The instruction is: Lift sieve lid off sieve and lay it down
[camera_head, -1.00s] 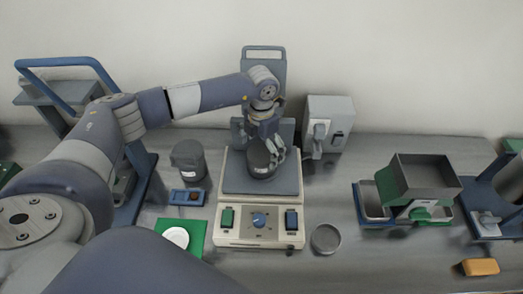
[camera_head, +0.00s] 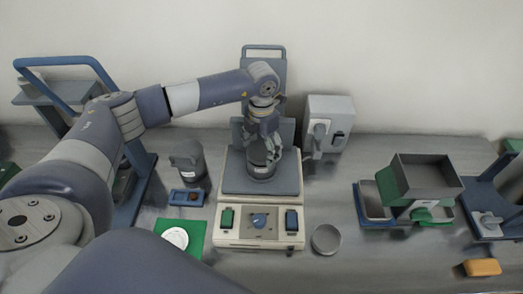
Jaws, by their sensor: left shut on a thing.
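The sieve (camera_head: 261,172) is a dark round pot with a white label, standing upright on the plate of the grey and cream shaker (camera_head: 231,185) in the middle of the bench. My left gripper (camera_head: 265,148) reaches down on it from above and is shut on the sieve lid at its top. The gripper's fingers hide most of the lid, and I cannot tell whether there is a gap between lid and sieve. My right gripper is not in view.
A dark lidded pot (camera_head: 187,158) and a small blue switch box (camera_head: 188,197) stand left of the shaker. A green mat (camera_head: 197,226) with a white dish (camera_head: 175,238) lies front left. A shallow round pan (camera_head: 326,239) lies front right, with free bench beyond it.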

